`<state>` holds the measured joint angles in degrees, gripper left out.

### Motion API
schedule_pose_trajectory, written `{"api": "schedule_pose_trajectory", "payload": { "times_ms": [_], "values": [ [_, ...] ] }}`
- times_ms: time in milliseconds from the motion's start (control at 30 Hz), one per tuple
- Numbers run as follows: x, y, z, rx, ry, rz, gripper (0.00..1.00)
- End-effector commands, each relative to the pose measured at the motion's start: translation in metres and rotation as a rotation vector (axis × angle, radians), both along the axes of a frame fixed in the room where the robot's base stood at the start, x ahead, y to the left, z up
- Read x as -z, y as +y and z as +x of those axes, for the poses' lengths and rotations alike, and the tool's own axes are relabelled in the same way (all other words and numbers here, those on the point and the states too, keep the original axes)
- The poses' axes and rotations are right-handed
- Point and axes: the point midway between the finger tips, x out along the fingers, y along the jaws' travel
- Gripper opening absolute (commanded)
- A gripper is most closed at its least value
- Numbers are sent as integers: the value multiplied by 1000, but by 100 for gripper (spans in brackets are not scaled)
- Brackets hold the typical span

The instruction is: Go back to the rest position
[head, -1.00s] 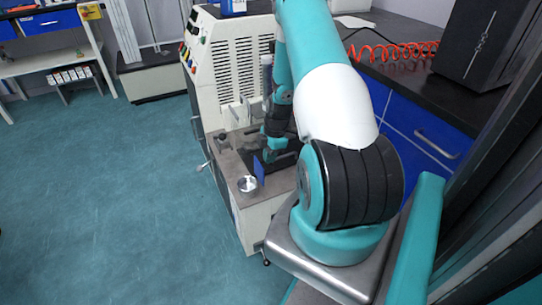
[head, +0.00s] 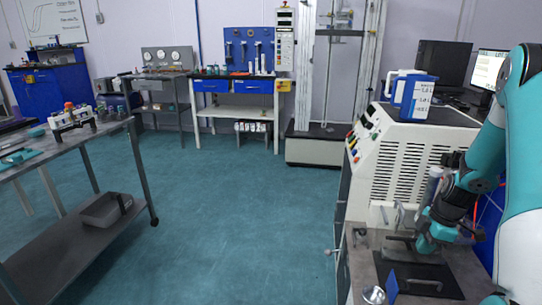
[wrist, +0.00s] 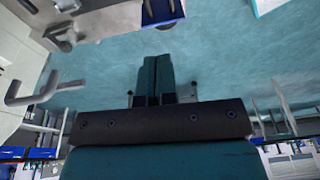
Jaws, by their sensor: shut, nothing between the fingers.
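My gripper (head: 426,244) is at the right of the head view, over the low metal deck of the beige rheometer (head: 400,165). My arm comes in from the right edge, and part of it is cut off. In the wrist view the two teal fingers of my gripper (wrist: 154,80) are together with nothing between them. A dark plate with a handle (head: 425,286) lies on the deck just below the gripper. The head view does not show clearly whether they touch.
A blue upright plate (head: 392,286) and a silver round part (head: 374,294) are at the deck's front left. A bent grey handle (wrist: 40,92) shows in the wrist view. A grey cart (head: 85,195) stands left, with open teal floor (head: 240,225) between.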

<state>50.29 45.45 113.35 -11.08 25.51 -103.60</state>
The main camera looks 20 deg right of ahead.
Motion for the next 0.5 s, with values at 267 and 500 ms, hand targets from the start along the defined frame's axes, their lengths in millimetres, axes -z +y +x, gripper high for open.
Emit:
{"api": "schedule_pose_trajectory", "payload": {
  "times_ms": [267, 500],
  "values": [
    [-67, 83, 46, 56, -10, 21, 0],
    [-163, 250, 46, 174, 17, 98, 0]
  ]
}}
